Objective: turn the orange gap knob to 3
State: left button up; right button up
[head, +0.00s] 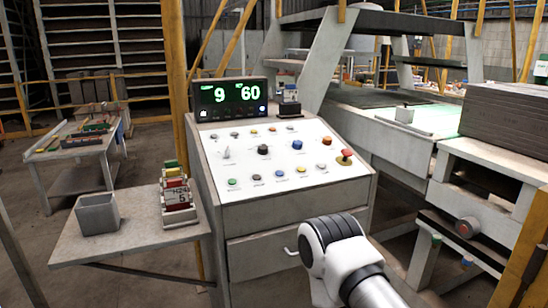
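The orange gap knob (327,141) sits at the right of the sloped white control panel (240,175). It is small here, and its pointer setting cannot be read. To its left are a blue knob (297,145) and a black knob (263,151). A red mushroom button (346,153) is just below and right of it. The black display (228,97) behind the panel shows green numbers, 9 and 60. Neither of my grippers is in view; only part of one of my arms shows at the bottom, in front of the console.
Rows of small coloured buttons surround the knobs. A side table (130,238) at left holds a grey open box (97,213) and a stack of labelled blocks (176,195). A large machine (490,160) stands at right. The space above the panel is clear.

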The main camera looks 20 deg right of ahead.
aim_at(327, 139)
jog(key=i+j+z, duration=0.1)
jog(key=i+j, duration=0.2)
jog(key=i, duration=0.2)
jog(key=i+j, duration=0.3)
jog(key=i, duration=0.15)
jog(key=z, duration=0.05)
